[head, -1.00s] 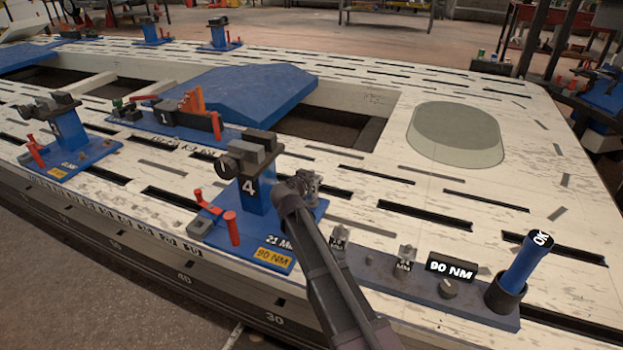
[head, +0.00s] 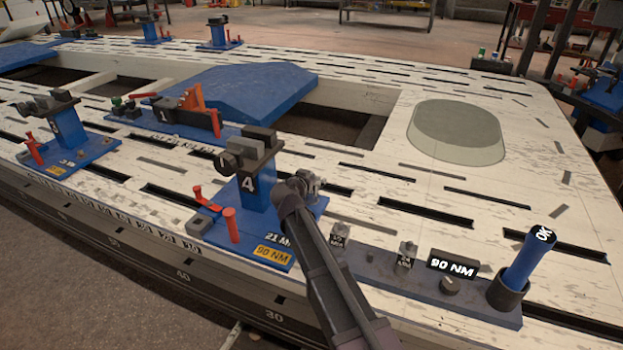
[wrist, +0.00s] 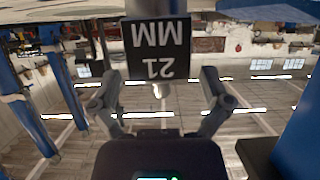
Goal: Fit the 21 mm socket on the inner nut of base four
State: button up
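Base four (head: 258,185) is a blue stand with a white 4. Its plate reads 21 MM and 90 NM. A dark clamp head (head: 250,150) with round parts facing left tops it; I cannot tell which is the inner nut. My gripper (head: 308,182) is just right of the stand, seemingly apart from it. In the wrist view, a black block marked 21 MM (wrist: 157,47), upside down, sits between my two fingers (wrist: 158,80). They appear closed on its sides, so I take it as the held 21 mm socket. The socket's working end is hidden.
A blue rack (head: 380,270) at the front right holds two small tagged sockets, a 90 NM display (head: 452,264) and a blue OK-topped tool (head: 525,262). Red clamps (head: 231,224) stand on base four's left side. The bench top at right is mostly clear.

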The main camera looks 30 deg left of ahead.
jog(key=shift+r, duration=0.1)
dwell(0.3)
jog(key=shift+r+p, duration=4.3)
jog(key=shift+p, duration=0.05)
